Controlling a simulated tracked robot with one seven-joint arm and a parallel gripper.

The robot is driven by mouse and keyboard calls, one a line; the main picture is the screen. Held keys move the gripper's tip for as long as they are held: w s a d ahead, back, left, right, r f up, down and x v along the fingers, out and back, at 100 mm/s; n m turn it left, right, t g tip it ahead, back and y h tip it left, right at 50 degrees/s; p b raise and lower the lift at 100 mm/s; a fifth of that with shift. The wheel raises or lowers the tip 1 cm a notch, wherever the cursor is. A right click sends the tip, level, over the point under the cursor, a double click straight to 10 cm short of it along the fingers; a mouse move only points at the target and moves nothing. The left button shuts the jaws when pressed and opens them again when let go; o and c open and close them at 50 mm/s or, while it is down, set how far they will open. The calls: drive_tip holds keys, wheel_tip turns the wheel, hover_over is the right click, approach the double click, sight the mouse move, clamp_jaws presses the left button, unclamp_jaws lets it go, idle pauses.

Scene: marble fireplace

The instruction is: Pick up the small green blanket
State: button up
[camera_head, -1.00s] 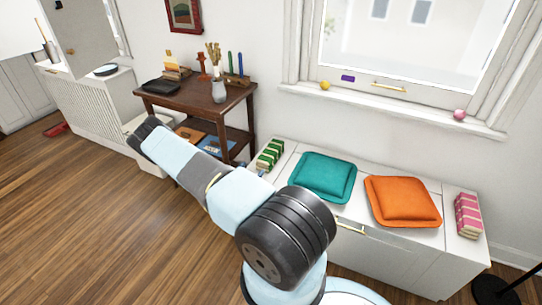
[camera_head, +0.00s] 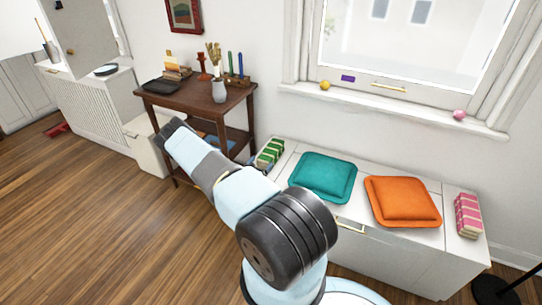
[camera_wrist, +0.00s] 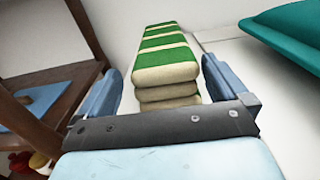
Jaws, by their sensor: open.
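The small green blanket (camera_head: 270,153) is folded in a stack, with green and cream stripes. It lies at the left end of the white window bench. In the wrist view the blanket (camera_wrist: 167,62) is straight ahead, its near end close to the gap between my fingers. My gripper (camera_wrist: 160,88) is open, with one blue finger on each side of the blanket's near end. I cannot tell how far the fingers reach along it.
A teal cushion (camera_head: 323,176) lies right of the blanket, then an orange cushion (camera_head: 402,201) and a pink striped folded blanket (camera_head: 468,215). They rest on the white bench (camera_head: 288,143). A dark wooden side table (camera_head: 185,96) stands close on the left. Open wood floor lies in front.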

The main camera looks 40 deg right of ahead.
sight(265, 156)
drive_tip(key=x, duration=0.4)
drive_tip(key=shift+w+d, duration=0.15)
drive_tip(key=shift+d, duration=0.25)
drive_tip(key=shift+c, duration=0.2)
drive_tip(key=c, duration=0.7)
drive_tip(key=shift+r, duration=0.1)
drive_tip(key=shift+c, duration=0.2)
